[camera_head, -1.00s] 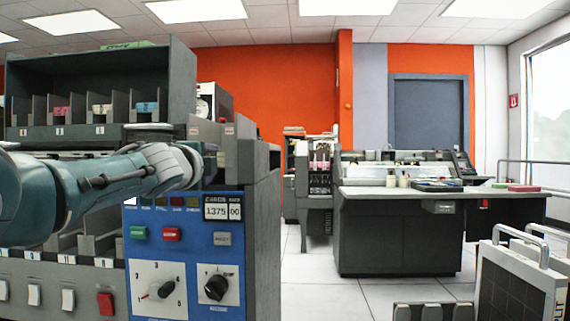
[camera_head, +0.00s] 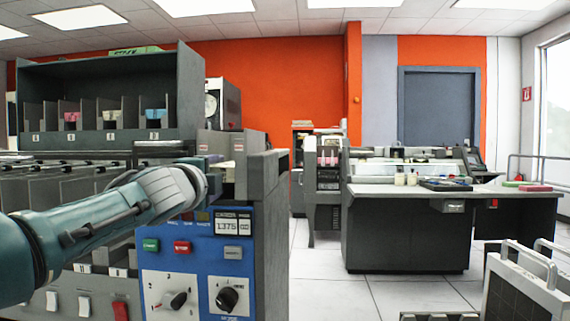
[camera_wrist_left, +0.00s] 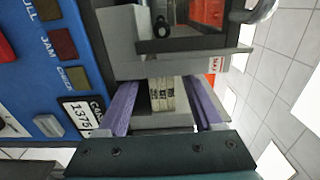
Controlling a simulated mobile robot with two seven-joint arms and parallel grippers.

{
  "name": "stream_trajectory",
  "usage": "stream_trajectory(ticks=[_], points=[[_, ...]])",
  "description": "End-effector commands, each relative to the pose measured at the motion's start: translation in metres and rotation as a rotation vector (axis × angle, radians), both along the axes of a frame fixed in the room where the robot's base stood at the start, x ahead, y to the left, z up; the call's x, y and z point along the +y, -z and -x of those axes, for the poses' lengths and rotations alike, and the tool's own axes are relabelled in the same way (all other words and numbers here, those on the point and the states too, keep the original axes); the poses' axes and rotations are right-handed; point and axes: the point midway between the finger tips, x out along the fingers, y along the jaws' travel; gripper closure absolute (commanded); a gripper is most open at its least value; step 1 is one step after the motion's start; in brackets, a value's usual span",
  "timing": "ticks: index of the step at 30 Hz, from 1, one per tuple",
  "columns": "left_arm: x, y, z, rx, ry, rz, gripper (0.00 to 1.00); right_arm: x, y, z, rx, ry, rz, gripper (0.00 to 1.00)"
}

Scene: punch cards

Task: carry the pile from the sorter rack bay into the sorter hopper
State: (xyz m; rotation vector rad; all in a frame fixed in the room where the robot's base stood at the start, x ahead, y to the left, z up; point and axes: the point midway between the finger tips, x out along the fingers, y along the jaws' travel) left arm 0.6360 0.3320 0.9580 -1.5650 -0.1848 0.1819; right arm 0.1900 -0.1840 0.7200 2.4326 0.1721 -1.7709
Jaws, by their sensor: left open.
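My left arm reaches in from the left in the head view. Its gripper (camera_head: 214,162) is at the grey hopper block (camera_head: 240,150) on top of the blue-panelled sorter (camera_head: 205,265). In the left wrist view the two purple fingers (camera_wrist_left: 164,98) stand apart. A cream pile of cards (camera_wrist_left: 166,93) with dark marks on its edge shows between them, with a dark gap on its left side. I cannot tell whether the right finger touches it. The pile is largely hidden in the head view. My right gripper does not show.
A dark rack (camera_head: 185,95) stands above the sorter, with a pink pile (camera_head: 71,119) and a teal pile (camera_head: 155,115) in separate bays. A grey console desk (camera_head: 405,225) stands farther right. Open tiled floor (camera_head: 330,290) lies between.

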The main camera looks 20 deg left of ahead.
Motion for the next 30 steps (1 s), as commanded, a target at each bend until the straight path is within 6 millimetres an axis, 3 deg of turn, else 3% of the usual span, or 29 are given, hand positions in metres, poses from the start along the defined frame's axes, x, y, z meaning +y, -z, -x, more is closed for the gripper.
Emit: stream_trajectory(ticks=[1,12,19,30], points=[[-0.002,-0.004,0.005,0.003,0.001,0.000,0.32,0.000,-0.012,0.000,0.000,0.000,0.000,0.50],[-0.011,-0.004,0.044,0.002,0.001,-0.001,0.32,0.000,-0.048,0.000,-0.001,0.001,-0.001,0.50],[-0.015,-0.001,0.064,0.001,0.000,-0.001,0.32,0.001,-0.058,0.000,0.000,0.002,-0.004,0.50],[-0.016,0.000,0.066,0.000,-0.001,0.000,0.32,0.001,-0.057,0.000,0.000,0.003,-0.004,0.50]])
